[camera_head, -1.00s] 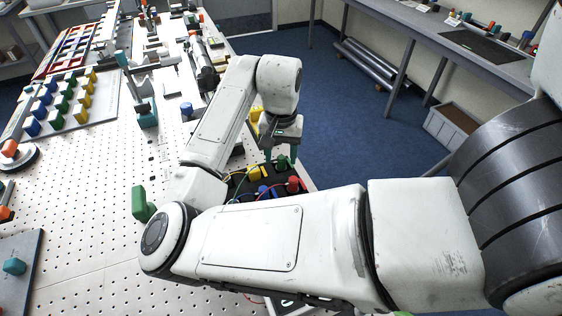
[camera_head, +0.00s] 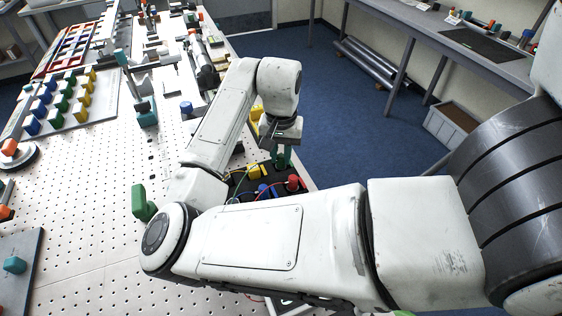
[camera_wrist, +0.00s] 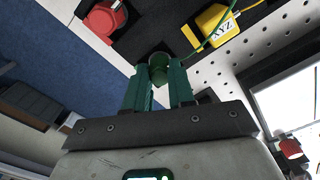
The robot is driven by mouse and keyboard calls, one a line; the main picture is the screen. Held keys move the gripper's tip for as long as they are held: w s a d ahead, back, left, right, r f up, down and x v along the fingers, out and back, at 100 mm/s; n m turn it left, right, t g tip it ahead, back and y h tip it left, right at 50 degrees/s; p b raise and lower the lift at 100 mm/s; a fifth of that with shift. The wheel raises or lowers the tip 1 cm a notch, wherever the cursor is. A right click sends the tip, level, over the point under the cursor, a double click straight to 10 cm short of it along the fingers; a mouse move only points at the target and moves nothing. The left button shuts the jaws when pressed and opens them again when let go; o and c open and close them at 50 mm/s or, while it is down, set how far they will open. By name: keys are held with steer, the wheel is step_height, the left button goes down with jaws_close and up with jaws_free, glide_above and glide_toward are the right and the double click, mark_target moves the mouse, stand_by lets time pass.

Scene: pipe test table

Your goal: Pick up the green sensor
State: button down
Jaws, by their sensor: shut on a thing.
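The green sensor (camera_wrist: 158,66) shows in the wrist view as a dark green cylinder between my fingertips. My gripper (camera_wrist: 158,78) has its two teal fingers shut on it. In the head view my gripper (camera_head: 282,155) points down at the table's right edge, with the green sensor (camera_head: 281,159) between the fingers, above the far end of a black tray (camera_head: 241,184). The wrist view does not clearly show whether the sensor's lower end is clear of the tray.
A yellow sensor (camera_head: 256,172), a blue one (camera_head: 264,190) and a red one (camera_head: 293,183) with thin cables sit in the tray close by. A green block (camera_head: 141,203) stands on the perforated table (camera_head: 95,190). Blue floor (camera_head: 350,140) lies right of the edge.

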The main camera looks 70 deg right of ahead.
steer(key=shift+r, duration=0.1)
steer(key=shift+r, duration=0.5)
steer(key=s+a+r, duration=0.4)
steer(key=s+r, duration=0.7)
steer(key=s, duration=0.2)
steer(key=shift+s+r, duration=0.2)
steer(key=shift+r, duration=0.2)
steer(key=c, duration=1.5)
jaws_free()
jaws_close()
